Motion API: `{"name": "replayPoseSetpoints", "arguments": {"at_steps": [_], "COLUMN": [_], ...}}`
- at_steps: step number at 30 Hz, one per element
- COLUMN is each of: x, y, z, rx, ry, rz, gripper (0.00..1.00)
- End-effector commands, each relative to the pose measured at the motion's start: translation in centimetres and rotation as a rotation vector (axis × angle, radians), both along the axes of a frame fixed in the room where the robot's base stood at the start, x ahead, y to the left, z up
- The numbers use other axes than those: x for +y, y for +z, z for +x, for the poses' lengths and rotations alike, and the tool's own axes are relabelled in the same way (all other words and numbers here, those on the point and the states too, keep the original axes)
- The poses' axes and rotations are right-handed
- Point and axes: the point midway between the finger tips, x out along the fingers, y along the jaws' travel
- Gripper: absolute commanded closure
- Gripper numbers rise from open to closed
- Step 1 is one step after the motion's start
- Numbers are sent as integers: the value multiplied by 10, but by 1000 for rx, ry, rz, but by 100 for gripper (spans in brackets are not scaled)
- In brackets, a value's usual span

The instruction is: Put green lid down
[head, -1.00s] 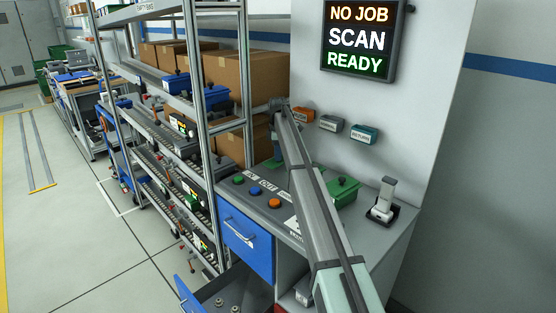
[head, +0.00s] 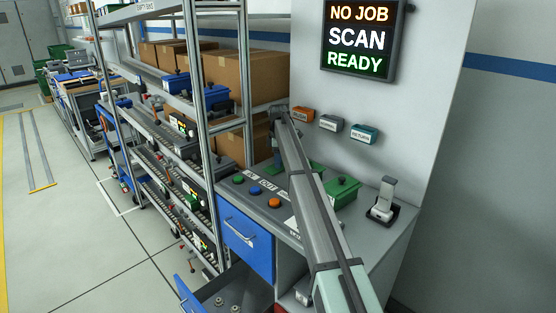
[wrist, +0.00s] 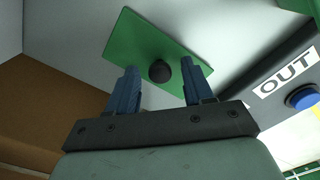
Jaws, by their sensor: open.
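The green lid (wrist: 130,45) is a flat rectangular plate with a round black knob (wrist: 160,71). In the wrist view it lies beyond my fingertips, on or just above a pale grey surface; I cannot tell whether it touches. My gripper (wrist: 161,78) has its two blue fingers spread, one on each side of the knob, with visible gaps. In the head view my gripper (head: 277,152) is at the back of the worktop beside the shelf rack, mostly hidden by my arm. A bit of green shows there by the arm.
Green, blue (head: 255,190) and orange buttons line the worktop's front left. A blue drawer (head: 190,296) stands open below.

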Motion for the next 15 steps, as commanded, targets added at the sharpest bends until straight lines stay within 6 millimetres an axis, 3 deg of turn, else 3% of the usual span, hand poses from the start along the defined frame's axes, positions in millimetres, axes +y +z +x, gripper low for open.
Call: {"name": "replayPoseSetpoints", "arguments": {"at_steps": [8,15], "x": [0,0], "y": [7,43], "z": [0,1], "rx": [-1,-2], "ry": [0,0], "rz": [0,0], "gripper": [49,49]}}
